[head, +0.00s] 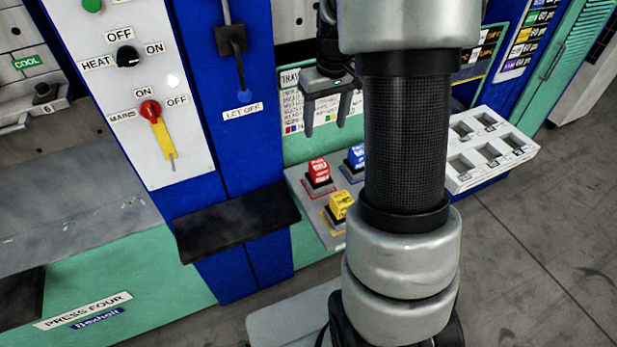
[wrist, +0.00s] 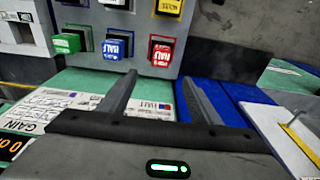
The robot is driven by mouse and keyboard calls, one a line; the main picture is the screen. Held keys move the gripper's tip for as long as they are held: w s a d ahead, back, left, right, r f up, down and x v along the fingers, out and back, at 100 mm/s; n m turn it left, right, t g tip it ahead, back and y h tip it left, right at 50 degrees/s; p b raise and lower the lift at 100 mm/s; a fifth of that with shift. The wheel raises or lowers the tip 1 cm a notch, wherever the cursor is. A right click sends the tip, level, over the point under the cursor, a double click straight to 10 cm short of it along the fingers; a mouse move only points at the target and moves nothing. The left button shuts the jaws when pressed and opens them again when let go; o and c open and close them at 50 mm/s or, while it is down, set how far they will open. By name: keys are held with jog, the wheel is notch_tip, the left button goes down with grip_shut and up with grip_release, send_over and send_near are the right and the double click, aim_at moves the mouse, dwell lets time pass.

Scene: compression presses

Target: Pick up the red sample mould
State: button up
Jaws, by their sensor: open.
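The red sample mould (head: 319,171) stands in the back left place of a grey tray (head: 304,190), with a blue mould (head: 357,157) to its right and a yellow mould (head: 341,205) in front. My gripper (head: 326,126) is open and empty, pointing down, above and behind the red mould in the head view. In the wrist view, the red mould (wrist: 161,54) lies beyond my open fingertips (wrist: 160,76), roughly in line with the gap and apart from them. My arm hides the tray's right part in the head view.
The wrist view also shows a green mould (wrist: 67,43) and a blue mould (wrist: 115,48) beside the red one. The blue press column (head: 240,150) with its black ledge (head: 235,222) stands left of the tray. A white rack with empty pockets (head: 492,150) is at right.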

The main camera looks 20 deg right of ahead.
send_over(319, 164)
jog(key=f, duration=1)
jog(key=shift+s+d+f, duration=0.1)
jog(key=shift+s+d, duration=0.15)
jog(key=shift+s, duration=0.15)
jog(key=shift+w+a+f+p, duration=0.1)
jog(key=shift+w+f+p, duration=0.1)
jog(key=shift+f, duration=1.4)
jog(key=shift+w+a+f+p, duration=0.1)
jog(key=shift+w+f, duration=0.1)
jog(key=shift+f, duration=1.35)
grip_shut()
jog(key=shift+r, duration=0.1)
